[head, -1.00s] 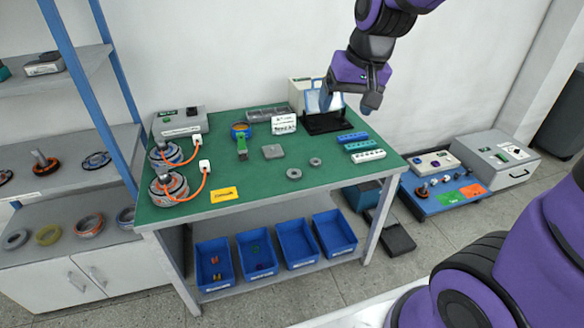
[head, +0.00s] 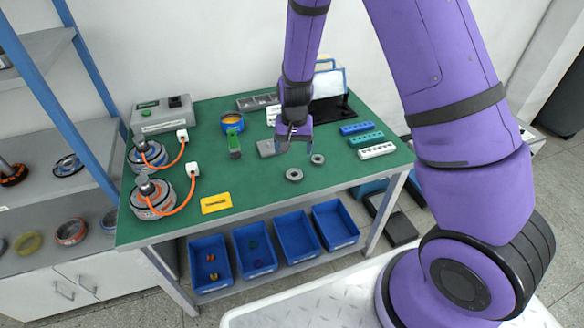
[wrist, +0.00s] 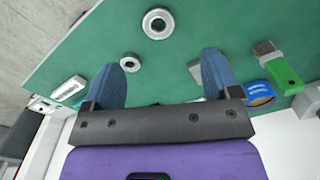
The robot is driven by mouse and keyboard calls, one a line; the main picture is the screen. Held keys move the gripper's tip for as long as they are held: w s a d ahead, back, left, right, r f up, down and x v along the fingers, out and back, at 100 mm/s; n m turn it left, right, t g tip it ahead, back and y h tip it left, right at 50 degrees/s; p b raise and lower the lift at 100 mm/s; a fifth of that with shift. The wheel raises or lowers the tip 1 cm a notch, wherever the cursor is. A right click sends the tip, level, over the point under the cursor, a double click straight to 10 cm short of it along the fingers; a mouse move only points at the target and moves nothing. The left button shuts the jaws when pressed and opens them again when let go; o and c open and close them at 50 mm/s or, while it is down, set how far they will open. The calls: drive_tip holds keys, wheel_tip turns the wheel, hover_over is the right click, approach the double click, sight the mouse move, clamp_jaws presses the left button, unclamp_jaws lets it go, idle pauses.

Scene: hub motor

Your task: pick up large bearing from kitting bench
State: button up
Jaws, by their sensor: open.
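The large bearing (head: 294,174) is a grey metal ring lying flat near the front middle of the green kitting bench (head: 262,190). In the wrist view the large bearing (wrist: 158,22) lies beyond the fingertips. A smaller bearing (head: 317,159) lies behind and right of it; it also shows in the wrist view (wrist: 130,62), seen between the fingers. My gripper (head: 294,148) hangs above the bench, just behind the large bearing in the head view. In the wrist view its blue fingers (wrist: 162,68) are spread wide with nothing between them.
A grey block (head: 266,149) and a green-handled tool (head: 234,145) lie left of my gripper. Coloured socket strips (head: 366,139) lie on the right. Two motors with orange cables (head: 153,196) and a yellow label (head: 216,203) are at left.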

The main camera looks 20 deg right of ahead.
wheel_tip(320, 180, down, 2)
hover_over(294, 173)
drive_tip(key=s+a, duration=0.1)
drive_tip(key=s, duration=0.1)
wheel_tip(294, 173, down, 6)
drive_tip(key=shift+a+r, duration=0.1)
drive_tip(key=shift+r, duration=0.15)
drive_tip(key=f, duration=0.4)
drive_tip(key=shift+w+d+f, duration=0.15)
drive_tip(key=shift+w+d, duration=0.05)
drive_tip(key=shift+d, duration=0.2)
drive_tip(key=shift+f, duration=0.5)
drive_tip(key=shift+c, duration=0.5)
drive_tip(key=c, duration=1)
